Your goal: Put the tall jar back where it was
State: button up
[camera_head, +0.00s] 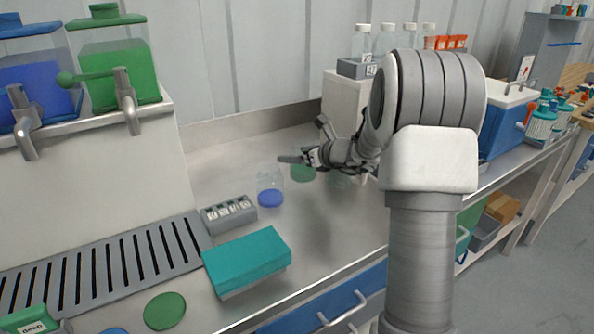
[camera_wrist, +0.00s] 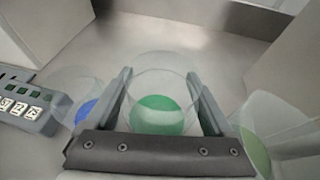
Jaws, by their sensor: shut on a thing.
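My gripper (camera_head: 303,159) is shut on a clear jar with a green layer (camera_head: 303,173) at its bottom. In the wrist view the two fingers of my gripper (camera_wrist: 158,76) lie on either side of this green jar (camera_wrist: 157,115), which looks upright. I cannot tell if its base touches the counter. A clear jar with blue contents (camera_head: 270,197) stands to its left; it also shows in the wrist view (camera_wrist: 86,112). Another clear jar with pale green contents (camera_wrist: 255,152) is on the right, partly hidden by my arm in the head view. Which jar is tallest is unclear.
A grey labelled block (camera_head: 229,214) and a teal box (camera_head: 247,257) lie on the counter at front left. Dispensers with blue (camera_head: 38,88) and green (camera_head: 118,72) liquid stand on a ledge. A white box-like unit (camera_head: 343,102) is behind my gripper. Bare counter lies in front of the jars.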

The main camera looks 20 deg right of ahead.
aim_at(297, 166)
jog(key=shift+f+b, duration=0.7)
jog(key=shift+f, duration=1.3)
jog(key=shift+f, duration=0.15)
jog(key=o, duration=1.4)
jog(key=shift+r, duration=0.3)
jog(key=p+v, duration=0.2)
jog(key=v, duration=1)
jog(key=shift+f, duration=0.15)
